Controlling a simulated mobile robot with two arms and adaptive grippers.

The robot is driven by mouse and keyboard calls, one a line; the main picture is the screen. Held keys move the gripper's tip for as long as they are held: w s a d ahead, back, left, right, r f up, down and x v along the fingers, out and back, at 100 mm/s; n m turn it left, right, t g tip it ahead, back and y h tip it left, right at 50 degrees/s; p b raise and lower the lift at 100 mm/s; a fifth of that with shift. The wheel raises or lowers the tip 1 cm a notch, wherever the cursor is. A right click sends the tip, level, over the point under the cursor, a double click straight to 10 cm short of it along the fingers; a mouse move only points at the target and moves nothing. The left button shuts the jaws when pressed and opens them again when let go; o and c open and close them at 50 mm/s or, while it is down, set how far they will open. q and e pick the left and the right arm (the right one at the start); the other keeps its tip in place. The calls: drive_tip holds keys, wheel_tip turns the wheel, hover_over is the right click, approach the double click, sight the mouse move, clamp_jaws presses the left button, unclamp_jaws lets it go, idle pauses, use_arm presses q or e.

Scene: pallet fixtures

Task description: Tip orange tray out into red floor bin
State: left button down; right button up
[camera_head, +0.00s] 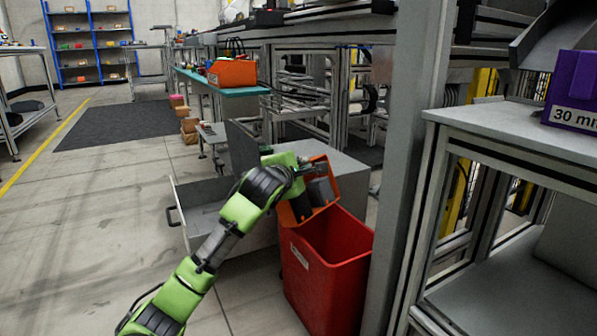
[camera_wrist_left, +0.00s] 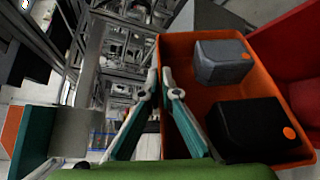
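The orange tray (camera_head: 331,170) is tilted steeply above the open red floor bin (camera_head: 332,285) in the head view. My left gripper (camera_head: 303,171) is at the tray's upper edge. In the left wrist view, its fingers (camera_wrist_left: 160,82) are closed on either side of the wall of the tray (camera_wrist_left: 208,103). A grey block (camera_wrist_left: 222,62) and a black block (camera_wrist_left: 246,133), each with an orange spot, are still inside the tray. The red bin (camera_wrist_left: 290,47) shows at the right of that view. The bin's floor is hidden. My right gripper is not in view.
A grey cabinet with an open drawer (camera_head: 203,198) stands behind and left of the bin. A grey post (camera_head: 415,130) rises close on the bin's right. A workbench (camera_head: 500,125) with a purple box (camera_head: 573,92) is farther right. The floor at left is clear.

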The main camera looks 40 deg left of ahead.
use_arm(q)
drive_tip(key=d+f+m+t+b, duration=0.3)
drive_tip(key=d+m+t, duration=0.2)
drive_tip(key=d+m, duration=0.8)
drive_tip(key=shift+d+m+y, duration=0.4)
drive_tip(key=shift+d, duration=1.3)
drive_tip(key=shift+f, duration=0.1)
idle(0.8)
